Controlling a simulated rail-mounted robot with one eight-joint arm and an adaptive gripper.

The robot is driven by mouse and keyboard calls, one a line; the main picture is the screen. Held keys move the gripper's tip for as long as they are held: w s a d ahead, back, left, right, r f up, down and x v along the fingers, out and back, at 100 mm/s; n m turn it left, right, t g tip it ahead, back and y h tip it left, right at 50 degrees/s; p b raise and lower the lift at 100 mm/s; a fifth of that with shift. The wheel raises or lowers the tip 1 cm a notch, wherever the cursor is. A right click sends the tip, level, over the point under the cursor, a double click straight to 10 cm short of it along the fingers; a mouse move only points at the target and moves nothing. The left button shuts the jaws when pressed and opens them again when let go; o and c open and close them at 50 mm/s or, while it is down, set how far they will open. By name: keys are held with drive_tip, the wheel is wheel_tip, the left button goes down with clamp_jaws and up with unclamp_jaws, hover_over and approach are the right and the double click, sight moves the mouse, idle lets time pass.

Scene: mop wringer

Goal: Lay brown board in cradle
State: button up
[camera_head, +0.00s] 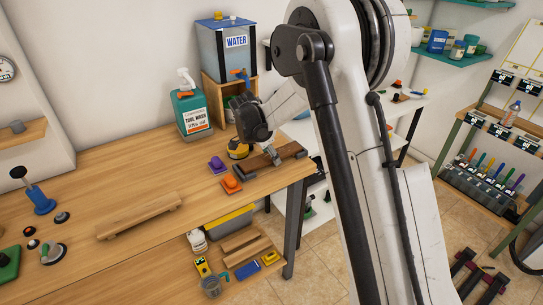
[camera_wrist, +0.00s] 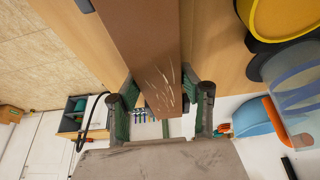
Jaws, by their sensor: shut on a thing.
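The brown board (camera_head: 289,152) is at the right end of the wooden workbench, beside dark grey blocks (camera_head: 241,171). My gripper (camera_head: 273,157) is at the board from above. In the wrist view, the board (camera_wrist: 145,45) runs between the green-padded fingers of my gripper (camera_wrist: 164,105), which are shut on its sides near a scratched end. I cannot tell whether the board rests on the bench or is slightly raised. A pale wooden holder (camera_head: 140,217) with raised ends lies left on the bench and is empty; I cannot tell whether it is the cradle.
A purple piece (camera_head: 217,164) and an orange piece (camera_head: 231,183) lie left of the board. A yellow-and-black round item (camera_head: 239,149) stands close behind. A spray bottle (camera_head: 190,105) and water tank (camera_head: 228,52) are at the back. The bench between holder and orange piece is clear.

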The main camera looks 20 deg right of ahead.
drive_tip(key=shift+f, duration=0.15)
drive_tip(key=o, duration=1.3)
drive_tip(key=v, duration=1.1)
drive_tip(key=s+d+r+n+t+y, duration=0.1)
drive_tip(key=s+d+r+n, duration=0.1)
drive_tip(key=s+r+n, duration=0.5)
drive_tip(key=s+d+r+t+y, duration=0.15)
drive_tip(key=s+r, duration=0.35)
drive_tip(key=s, duration=0.6)
drive_tip(key=s+f+n+t, duration=0.1)
drive_tip(key=s+n, duration=0.1)
drive_tip(key=s, duration=0.4)
drive_tip(key=s+f+n+t+y, duration=0.1)
drive_tip(key=s+n, duration=0.2)
drive_tip(key=s, duration=0.3)
drive_tip(key=s+f+n+t+y, duration=0.1)
drive_tip(key=s+n, duration=0.1)
drive_tip(key=s, duration=0.5)
drive_tip(key=shift+d+f, duration=0.3)
